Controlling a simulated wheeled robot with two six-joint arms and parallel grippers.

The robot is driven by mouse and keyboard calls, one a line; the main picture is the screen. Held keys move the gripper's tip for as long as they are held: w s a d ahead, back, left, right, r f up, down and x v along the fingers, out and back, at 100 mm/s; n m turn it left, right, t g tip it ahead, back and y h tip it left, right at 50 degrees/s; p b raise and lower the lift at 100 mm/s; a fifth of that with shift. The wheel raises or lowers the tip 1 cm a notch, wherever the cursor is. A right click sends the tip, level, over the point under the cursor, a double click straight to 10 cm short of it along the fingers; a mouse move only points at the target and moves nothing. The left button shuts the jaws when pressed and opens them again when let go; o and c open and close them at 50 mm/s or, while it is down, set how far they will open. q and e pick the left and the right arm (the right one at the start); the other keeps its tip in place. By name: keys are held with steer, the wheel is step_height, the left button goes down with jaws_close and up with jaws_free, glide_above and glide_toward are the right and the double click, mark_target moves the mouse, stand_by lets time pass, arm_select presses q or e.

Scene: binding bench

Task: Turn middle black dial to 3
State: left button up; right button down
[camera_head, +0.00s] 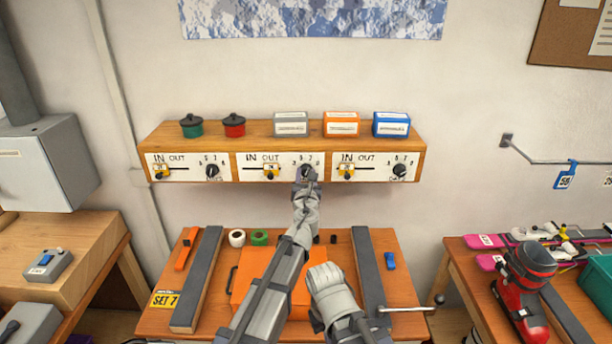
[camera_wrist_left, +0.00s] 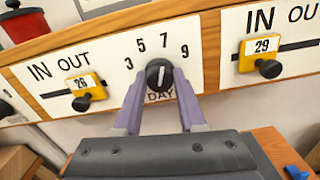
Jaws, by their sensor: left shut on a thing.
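The middle black dial (camera_wrist_left: 159,73) sits on the white middle panel, with the numbers 3, 5, 7 and 9 in an arc above it and "DAY" below. Its white mark points up, about toward the 7. My left gripper (camera_wrist_left: 160,82) is shut on this dial, one finger on each side. In the head view my left gripper (camera_head: 306,177) reaches up to the middle panel and hides most of the dial. Part of my right arm (camera_head: 332,288) shows low over the bench; its fingertips cannot be made out.
Yellow slider tags stand beside the dial: 26 (camera_wrist_left: 84,90) to the left and 29 (camera_wrist_left: 260,57) to the right. A left dial (camera_head: 212,171) and a right dial (camera_head: 399,170) flank the middle panel. Pots and boxes stand on the wooden shelf (camera_head: 262,127).

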arm_select(q)
jaws_close()
steer(key=n, duration=0.7)
steer(key=shift+n, duration=0.4)
steer(key=n, duration=0.4)
steer(key=shift+n, duration=2)
steer(key=shift+s, duration=0.1)
